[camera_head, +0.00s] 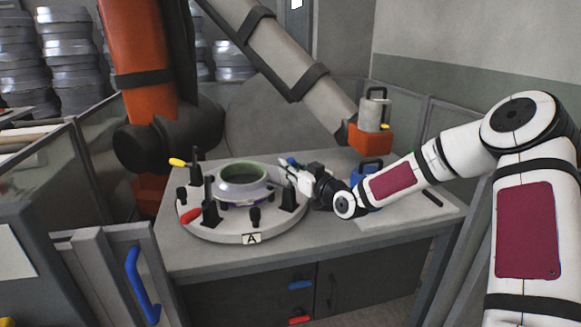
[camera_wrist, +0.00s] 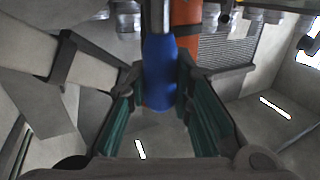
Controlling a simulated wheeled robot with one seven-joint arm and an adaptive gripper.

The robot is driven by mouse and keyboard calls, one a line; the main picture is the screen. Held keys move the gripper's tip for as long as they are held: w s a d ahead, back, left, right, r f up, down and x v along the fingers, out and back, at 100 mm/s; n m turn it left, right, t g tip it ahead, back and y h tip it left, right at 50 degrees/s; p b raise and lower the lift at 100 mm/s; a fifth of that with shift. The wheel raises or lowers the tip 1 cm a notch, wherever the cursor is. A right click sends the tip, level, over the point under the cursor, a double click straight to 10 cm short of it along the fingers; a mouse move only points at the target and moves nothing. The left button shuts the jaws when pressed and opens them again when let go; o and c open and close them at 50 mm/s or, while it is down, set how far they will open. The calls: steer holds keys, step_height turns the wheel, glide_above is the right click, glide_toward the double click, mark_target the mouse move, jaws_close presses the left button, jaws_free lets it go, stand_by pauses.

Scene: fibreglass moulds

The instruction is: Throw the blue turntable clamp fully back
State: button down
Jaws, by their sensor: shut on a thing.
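The round turntable (camera_head: 213,234) stands on the grey table, with a light ring-shaped mould (camera_head: 243,181) at its middle and a label "A" on its front edge. The blue clamp handle (camera_wrist: 160,72) fills the middle of the wrist view, between the two green-lined fingers of my gripper (camera_wrist: 160,88). My gripper (camera_head: 292,172) is at the turntable's right side in the head view, shut on the blue handle. A yellow-handled clamp (camera_head: 178,162) and a red-handled clamp (camera_head: 190,215) sit at the turntable's left.
A large orange and grey robot arm (camera_head: 145,50) stands behind the table, its tool (camera_head: 371,138) hanging at back right. A blue object (camera_head: 366,174) stands behind my forearm. A dark pen-like object (camera_head: 432,197) lies at the table's right. A blue-handled gate (camera_head: 140,285) stands front left.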

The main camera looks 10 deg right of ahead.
steer(key=s+d+f+m+t+h+b, duration=0.1)
steer(key=s+d+f+m+t+b, duration=0.2)
steer(key=m+t+b, duration=0.3)
steer(key=s+d+t+b, duration=0.1)
steer(key=t+b, duration=0.2)
steer(key=b, duration=0.3)
steer(key=shift+s+d, duration=0.1)
stand_by(0.4)
